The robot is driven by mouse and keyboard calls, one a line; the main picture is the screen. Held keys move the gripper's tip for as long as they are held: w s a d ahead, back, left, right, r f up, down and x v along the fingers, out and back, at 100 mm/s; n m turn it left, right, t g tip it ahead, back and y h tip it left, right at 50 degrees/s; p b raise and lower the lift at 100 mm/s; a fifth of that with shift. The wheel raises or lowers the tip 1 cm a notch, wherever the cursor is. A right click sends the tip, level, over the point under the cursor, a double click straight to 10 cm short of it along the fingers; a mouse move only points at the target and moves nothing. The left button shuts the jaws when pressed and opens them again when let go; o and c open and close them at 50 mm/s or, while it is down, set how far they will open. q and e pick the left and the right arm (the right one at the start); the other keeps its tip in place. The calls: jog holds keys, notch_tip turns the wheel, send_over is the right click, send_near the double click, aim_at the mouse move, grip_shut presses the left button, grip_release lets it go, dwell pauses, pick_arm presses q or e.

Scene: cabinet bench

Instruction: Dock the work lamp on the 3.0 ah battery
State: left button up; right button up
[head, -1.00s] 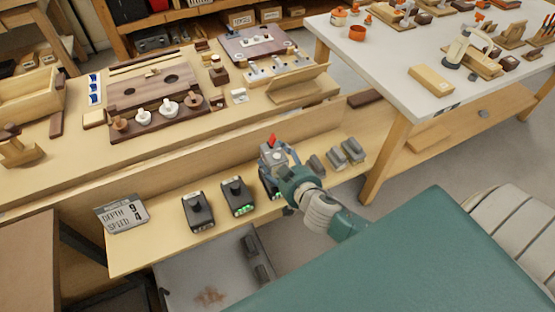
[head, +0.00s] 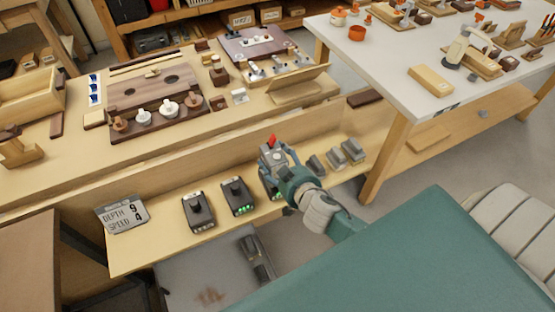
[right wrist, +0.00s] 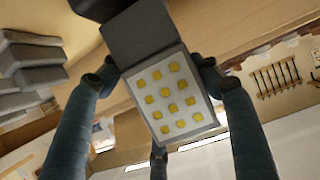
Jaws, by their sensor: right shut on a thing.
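The work lamp (head: 271,155) is a grey block with a red tip on top. My right gripper (head: 279,160) is shut on it over the lower shelf. In the right wrist view, the fingers grip the lamp's head (right wrist: 172,98), a pale panel with rows of yellow LEDs, with a dark body behind it. Two dark batteries stand on the shelf: a left one (head: 198,213) and a middle one with green lights (head: 238,197). A third dark unit (head: 265,186) is mostly hidden behind the lamp and gripper. The capacity labels are too small to read. My left gripper is not in view.
Several grey blocks (head: 336,160) stand right of the gripper. A "DEPTH SPEED" sign (head: 122,214) stands at the shelf's left end. A low wooden wall (head: 150,174) rises behind the shelf. A grey tray (head: 205,275) with dark items lies below.

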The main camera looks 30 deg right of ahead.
jog(key=shift+f+b, duration=0.55)
jog(key=o, duration=1.2)
jog(key=shift+s, duration=0.1)
jog(key=shift+p+v, duration=1)
jog(key=shift+v, duration=1.55)
jog(key=p+v, duration=0.1)
jog(key=v, duration=0.4)
jog(key=shift+s+r, duration=0.15)
jog(key=shift+s, duration=0.2)
